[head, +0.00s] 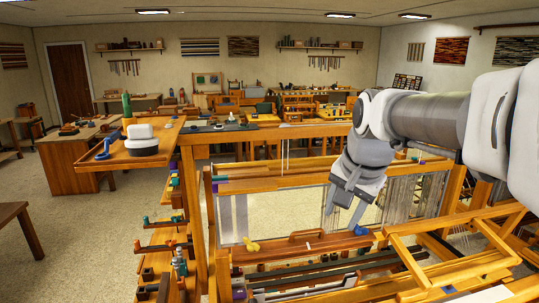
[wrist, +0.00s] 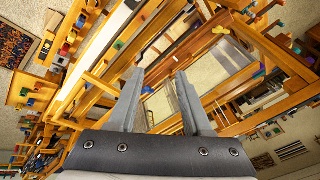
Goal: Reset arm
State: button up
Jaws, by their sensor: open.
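My gripper (head: 345,211) hangs from my arm over the wooden floor loom (head: 262,183), right of the picture's middle in the head view. Its fingers point down. In the wrist view my gripper (wrist: 157,90) shows two grey fingers held apart with nothing between them. Loom beams and a pale floor patch show beyond the fingers. A blue object (head: 361,230) lies on the loom just below the fingertips in the head view; I cannot tell whether they touch it.
A wooden side shelf (head: 120,158) at left holds a white-and-black device (head: 141,140), a green bottle (head: 127,105) and a blue item (head: 104,149). A yellow object (head: 252,246) sits on the loom. Workbenches line the back. The floor (head: 75,235) at left is clear.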

jog(key=s+f+n, duration=0.3)
jog(key=s, duration=0.6)
jog(key=s+f+n, duration=0.3)
jog(key=s+n, duration=0.1)
jog(key=s, duration=0.6)
jog(key=shift+s+f+n+t+h, duration=0.15)
jog(key=shift+f+n+t+h, duration=0.15)
jog(key=shift+t, duration=0.1)
